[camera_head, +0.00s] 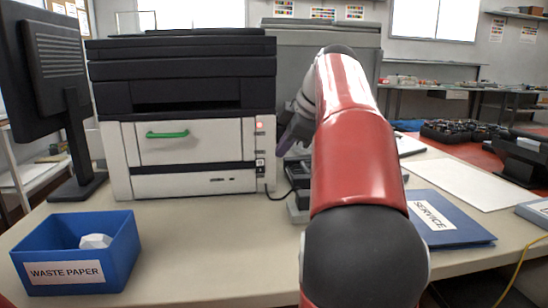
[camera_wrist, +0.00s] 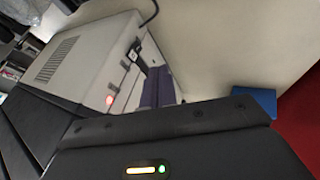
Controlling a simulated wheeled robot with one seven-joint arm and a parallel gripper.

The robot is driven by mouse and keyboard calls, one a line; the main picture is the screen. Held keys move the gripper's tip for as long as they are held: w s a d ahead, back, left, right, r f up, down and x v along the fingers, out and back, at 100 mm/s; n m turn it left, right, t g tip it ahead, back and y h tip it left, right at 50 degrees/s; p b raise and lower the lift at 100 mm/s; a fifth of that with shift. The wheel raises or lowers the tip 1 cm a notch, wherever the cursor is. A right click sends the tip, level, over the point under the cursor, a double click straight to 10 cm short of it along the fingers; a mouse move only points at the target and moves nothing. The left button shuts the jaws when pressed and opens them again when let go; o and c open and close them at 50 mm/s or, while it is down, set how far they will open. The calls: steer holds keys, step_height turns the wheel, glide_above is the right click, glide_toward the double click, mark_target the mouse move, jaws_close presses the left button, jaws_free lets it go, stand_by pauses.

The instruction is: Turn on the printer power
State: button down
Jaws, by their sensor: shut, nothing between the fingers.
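The printer (camera_head: 220,150) stands on the table, with a black top, a white front and a green drawer handle. A red light (camera_head: 259,125) glows at the upper right of its front. Below it is a small black-and-white switch or socket (camera_head: 260,163) with a cable. My gripper (camera_head: 284,143) is just right of the printer's front edge, partly hidden by my red arm. In the wrist view its dark purple fingers (camera_wrist: 157,88) are together, beside the printer's front (camera_wrist: 95,62). The red light (camera_wrist: 109,101) shows there too. I cannot tell whether the fingertips touch the printer.
A blue waste paper bin (camera_head: 125,245) with crumpled paper stands at the front left. A monitor (camera_head: 45,70) stands at the left. A blue service folder (camera_head: 450,225) and a white sheet (camera_head: 465,183) lie at the right. The tabletop before the printer is clear.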

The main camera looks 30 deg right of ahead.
mark_target(260, 166)
steer(key=w+f, duration=0.7)
steer(key=w, duration=0.1)
steer(key=shift+d+f, duration=0.1)
steer(key=shift+f, duration=0.3)
steer(key=shift+w+d+f, duration=0.1)
steer(key=shift+w+d, duration=0.05)
steer(key=shift+w, duration=0.2)
steer(key=shift+w+d+f+b, duration=0.1)
steer(key=shift+f+b, duration=0.3)
steer(key=shift+b, duration=0.6)
steer(key=shift+r, duration=0.35)
steer(key=shift+r+p, duration=0.1)
steer(key=shift+p, duration=0.2)
